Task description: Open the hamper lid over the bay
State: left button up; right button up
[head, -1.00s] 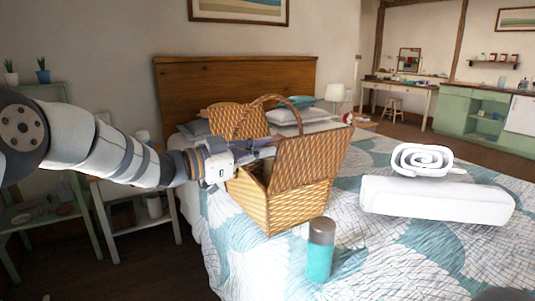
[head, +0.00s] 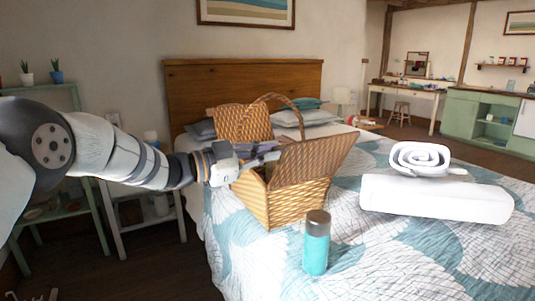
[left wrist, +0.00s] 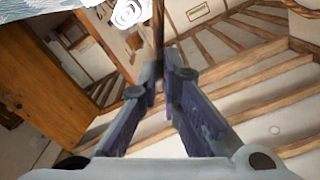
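The hamper (head: 285,203) is a woven wicker basket with an arched handle (head: 268,97), standing on the bed. Its near right lid (head: 318,160) stands raised and leans right, with the front of the bay open below it. A second flap (head: 240,122) stands up at the back left. My left gripper (head: 274,156) reaches in from the left at the raised lid's left edge. In the left wrist view my fingers (left wrist: 160,75) are almost together, with a thin brown edge (left wrist: 158,30) between the tips, which looks like the lid edge-on. My right gripper is out of view.
A teal bottle with a grey cap (head: 316,243) stands on the bed just in front of the hamper. White towels (head: 435,198), one folded and one rolled, lie to the right. The wooden headboard (head: 190,85) and pillows (head: 305,117) are behind. Shelves (head: 115,190) stand left.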

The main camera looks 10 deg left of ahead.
pick_arm(q)
jog(key=o, duration=0.4)
jog(key=v, duration=1.2)
